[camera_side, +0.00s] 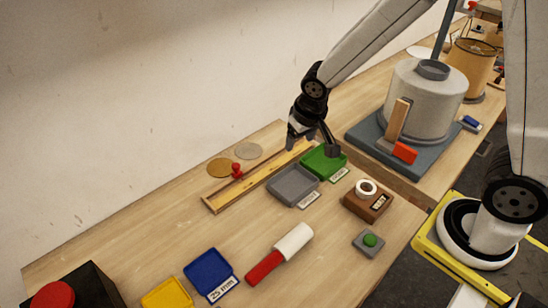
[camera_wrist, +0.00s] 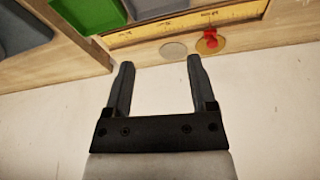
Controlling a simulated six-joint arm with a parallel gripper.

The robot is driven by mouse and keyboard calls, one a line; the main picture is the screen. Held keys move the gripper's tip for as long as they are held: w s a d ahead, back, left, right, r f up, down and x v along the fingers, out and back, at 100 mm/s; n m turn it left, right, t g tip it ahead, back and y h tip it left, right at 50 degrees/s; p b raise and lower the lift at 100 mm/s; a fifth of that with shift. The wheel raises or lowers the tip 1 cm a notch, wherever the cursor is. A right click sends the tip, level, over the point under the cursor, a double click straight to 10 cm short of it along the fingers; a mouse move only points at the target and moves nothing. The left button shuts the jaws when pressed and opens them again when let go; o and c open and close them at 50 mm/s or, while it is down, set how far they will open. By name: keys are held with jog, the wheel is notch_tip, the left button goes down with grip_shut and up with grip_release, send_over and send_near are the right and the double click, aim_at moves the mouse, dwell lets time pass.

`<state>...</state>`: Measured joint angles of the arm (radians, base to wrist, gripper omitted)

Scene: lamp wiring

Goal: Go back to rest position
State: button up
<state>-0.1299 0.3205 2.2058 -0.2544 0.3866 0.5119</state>
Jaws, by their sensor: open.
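My gripper (camera_side: 312,143) is above the back of the wooden table (camera_side: 180,236), near the green tray (camera_side: 323,161) and the far end of the long yellow strip in its wooden frame (camera_side: 250,181). In the wrist view my gripper (camera_wrist: 158,80) has its two dark fingers apart, with nothing between them. The fingers point toward a grey disc (camera_wrist: 173,51) and a red knob (camera_wrist: 211,38) on a tan disc. The green tray (camera_wrist: 88,14) is at the upper left there.
A grey tray (camera_side: 293,186), a blue tray (camera_side: 208,273), a yellow tray (camera_side: 167,296), a red-and-white cylinder (camera_side: 281,253), a wooden block with a white ring (camera_side: 367,200) and a green button (camera_side: 369,241) are on the table. A large lamp body (camera_side: 424,98) stands behind. The left wall is bare.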

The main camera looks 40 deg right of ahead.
jog(key=s+d+r+n, duration=0.1)
jog(key=s+d, duration=0.2)
jog(key=s, duration=0.7)
jog(key=shift+s+d+r+n+y, duration=0.2)
jog(key=shift+s+r+n+y, duration=0.1)
jog(key=shift+s+n+y, duration=0.1)
dwell(1.3)
